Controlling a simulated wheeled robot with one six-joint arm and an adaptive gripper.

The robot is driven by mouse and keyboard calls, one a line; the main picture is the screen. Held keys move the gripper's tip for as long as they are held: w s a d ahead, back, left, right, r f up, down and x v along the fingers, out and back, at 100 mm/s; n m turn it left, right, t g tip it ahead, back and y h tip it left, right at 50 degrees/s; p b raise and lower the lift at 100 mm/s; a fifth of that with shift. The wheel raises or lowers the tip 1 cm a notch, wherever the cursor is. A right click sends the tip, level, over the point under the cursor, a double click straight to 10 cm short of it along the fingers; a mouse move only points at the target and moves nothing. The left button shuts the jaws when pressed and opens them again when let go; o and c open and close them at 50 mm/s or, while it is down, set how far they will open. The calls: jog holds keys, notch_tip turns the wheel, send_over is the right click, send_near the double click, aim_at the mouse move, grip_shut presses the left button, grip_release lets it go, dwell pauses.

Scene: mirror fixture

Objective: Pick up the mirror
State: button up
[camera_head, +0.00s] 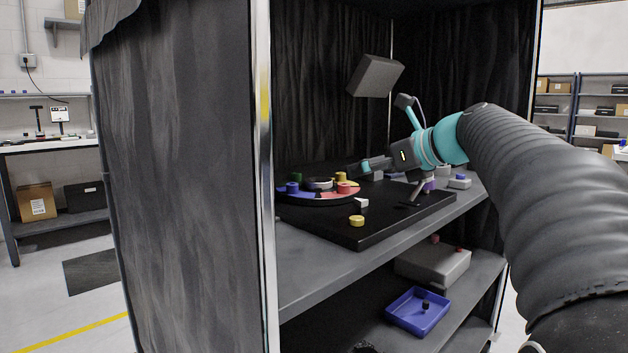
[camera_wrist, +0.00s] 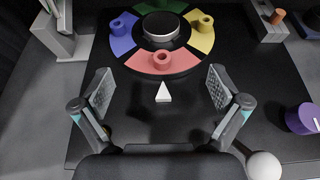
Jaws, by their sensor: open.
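My gripper (camera_head: 368,165) is above a black board (camera_head: 320,225) inside the curtained booth. In the wrist view its two fingers are spread wide and empty (camera_wrist: 160,85). A ring with blue, green, yellow and red sectors, each with a knob, lies on the board beyond the fingertips. A grey round disc (camera_wrist: 161,29) sits at the ring's centre; it also shows in the head view (camera_head: 319,183). It may be the mirror, but I cannot tell for sure. A white triangular piece (camera_wrist: 163,93) shows between the fingers, on the board below.
A yellow round knob (camera_head: 356,220) stands near the board's front edge. A purple cylinder (camera_wrist: 301,118) and a white ball (camera_wrist: 263,166) are at the right in the wrist view. A grey panel (camera_head: 375,75) hangs above. A blue tray (camera_head: 417,311) is on the lower shelf.

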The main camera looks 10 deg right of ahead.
send_near(318, 180)
jog(key=shift+w+a+f, duration=0.65)
jog(key=shift+w+f, duration=0.25)
jog(key=shift+f, duration=0.05)
jog(key=shift+r+x, duration=0.2)
jog(key=shift+x, duration=1.25)
jog(key=shift+r+x, duration=0.2)
jog(key=shift+x, duration=1.25)
jog(key=shift+w, duration=0.15)
jog(key=c, duration=1.3)
